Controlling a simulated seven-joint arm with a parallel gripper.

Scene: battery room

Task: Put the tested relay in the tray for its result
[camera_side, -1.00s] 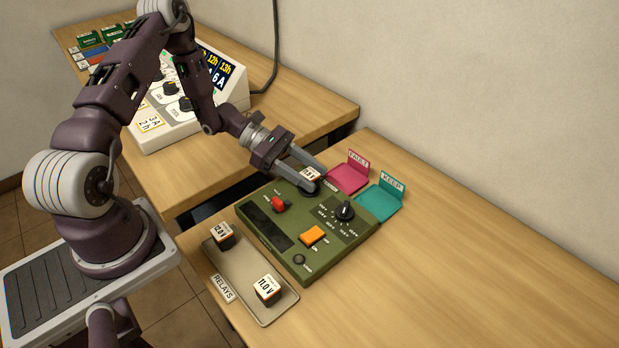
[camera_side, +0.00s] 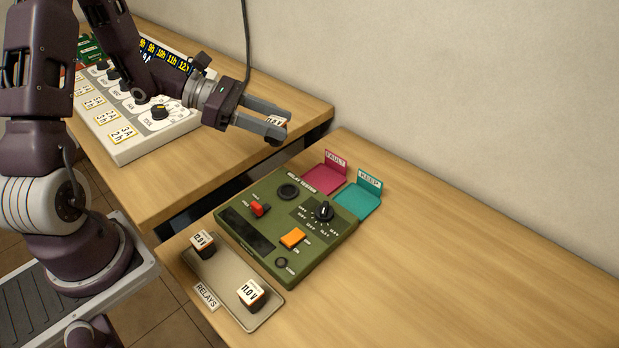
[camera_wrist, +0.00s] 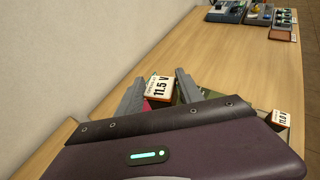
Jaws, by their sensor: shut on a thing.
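My gripper (camera_side: 277,114) is shut on a relay (camera_side: 275,122) and holds it in the air, up and left of the coloured trays in the side view. In the wrist view the relay (camera_wrist: 158,88) sits between the fingers, its white label reading 11.5 V. The crimson FAULT tray (camera_side: 323,179) and the teal KEEP tray (camera_side: 357,202) stand side by side behind the tester, both empty. The green relay tester (camera_side: 262,208) has a bare round dark socket (camera_side: 289,192). Its display is dark in this view.
The grey RELAYS tray (camera_side: 226,280) at the front left holds two relays, one (camera_side: 203,245) with a hard-to-read label and one marked 11.0 V (camera_side: 252,293). A white console with knobs (camera_side: 140,122) stands on the back bench.

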